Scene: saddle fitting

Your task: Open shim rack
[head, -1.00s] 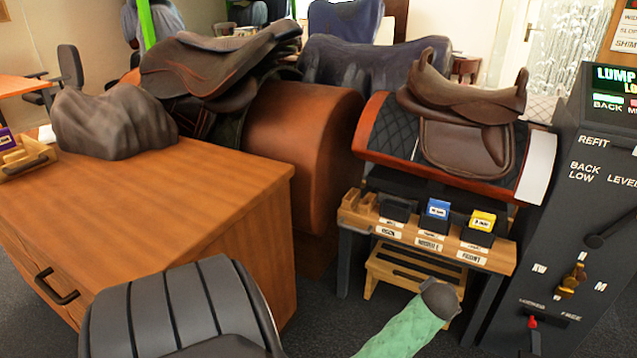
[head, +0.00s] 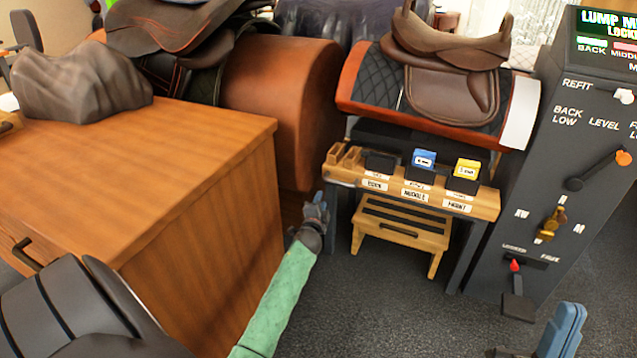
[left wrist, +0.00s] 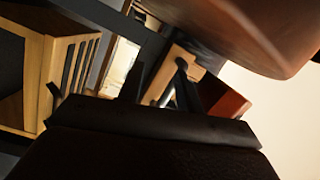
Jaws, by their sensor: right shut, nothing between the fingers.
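The shim rack (head: 487,208) is a wooden rail on a dark-legged stand, with several labels along its front. It bears a dark holder (head: 380,163), a blue block (head: 425,159) and a yellow block (head: 467,169). My left gripper (head: 319,203) is just below and in front of the rack's left end; I cannot tell if it touches. In the left wrist view its fingers (left wrist: 160,90) stand apart, with a wooden part (left wrist: 180,66) beyond them. My right gripper (head: 568,318) is shut and empty at the bottom right, away from the rack.
A wooden step stool (head: 400,232) stands under the rack. A dark control cabinet (head: 590,210) with a red-tipped lever (head: 515,266) is on the right. A wooden desk (head: 190,150) is on the left. A saddle (head: 450,70) sits behind the rack. Carpet between them is clear.

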